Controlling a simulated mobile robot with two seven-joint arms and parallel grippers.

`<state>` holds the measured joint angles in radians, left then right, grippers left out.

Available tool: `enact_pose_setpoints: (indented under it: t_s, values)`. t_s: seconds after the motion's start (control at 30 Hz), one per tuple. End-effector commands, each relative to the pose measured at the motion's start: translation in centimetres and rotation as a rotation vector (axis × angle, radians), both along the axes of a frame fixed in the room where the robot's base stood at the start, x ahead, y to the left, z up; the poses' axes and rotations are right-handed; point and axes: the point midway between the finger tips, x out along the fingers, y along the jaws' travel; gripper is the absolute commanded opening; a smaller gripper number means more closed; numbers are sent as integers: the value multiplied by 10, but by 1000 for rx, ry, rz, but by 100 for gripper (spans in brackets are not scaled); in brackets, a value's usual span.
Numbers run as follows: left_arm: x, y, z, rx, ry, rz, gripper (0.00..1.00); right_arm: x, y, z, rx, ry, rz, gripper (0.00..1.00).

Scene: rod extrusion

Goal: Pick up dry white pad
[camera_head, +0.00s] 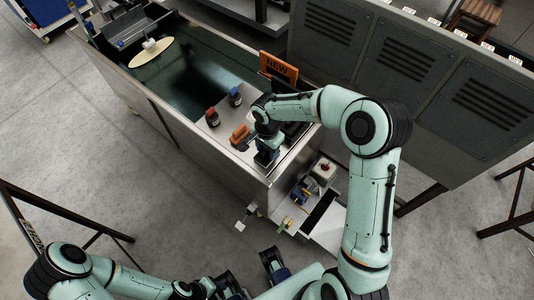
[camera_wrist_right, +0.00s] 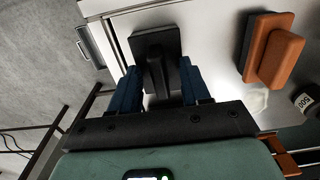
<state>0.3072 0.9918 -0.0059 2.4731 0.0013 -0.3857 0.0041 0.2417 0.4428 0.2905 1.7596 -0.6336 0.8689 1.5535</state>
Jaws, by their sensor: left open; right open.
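A black block with a raised black grip (camera_wrist_right: 155,62) lies on the pale metal top, between the spread blue fingers of my right gripper (camera_wrist_right: 160,88) in the right wrist view. The fingers stand apart around the grip; contact is not clear. In the head view my right gripper (camera_head: 267,155) is over the near end of the machine top. No white pad face is clearly visible; the block's underside is hidden. An orange-handled block (camera_wrist_right: 272,50) with a dark base lies to the right. My left gripper (camera_head: 250,274) is open and empty at the bottom.
A small whitish piece (camera_wrist_right: 256,100) lies near the orange block. Bottles with a red cap (camera_head: 212,114) and a blue cap (camera_head: 235,96) stand on the top by the dark tank (camera_head: 190,75).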

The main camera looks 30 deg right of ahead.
Motion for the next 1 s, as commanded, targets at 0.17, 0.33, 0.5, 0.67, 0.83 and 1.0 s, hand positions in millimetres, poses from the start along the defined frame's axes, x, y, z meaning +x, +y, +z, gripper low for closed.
enact_pose_setpoints:
  t_s: [0.17,0.33,0.5,0.67,0.83,1.0]
  values:
    - [0,0,0,0,0,0,40,0,0,-3,0,-1,0,47]
    - [0,0,0,0,0,0,40,0,0,-3,0,0,0,24]
    - [0,0,0,0,0,0,40,0,0,-3,0,-1,0,0]
    - [0,0,0,0,0,0,40,0,0,-3,0,-1,0,0]
    - [0,0,0,0,0,0,40,0,0,2,0,-2,0,0]
    - [1,0,2,0,-1,0,40,1,0,19,-1,-4,-1,0]
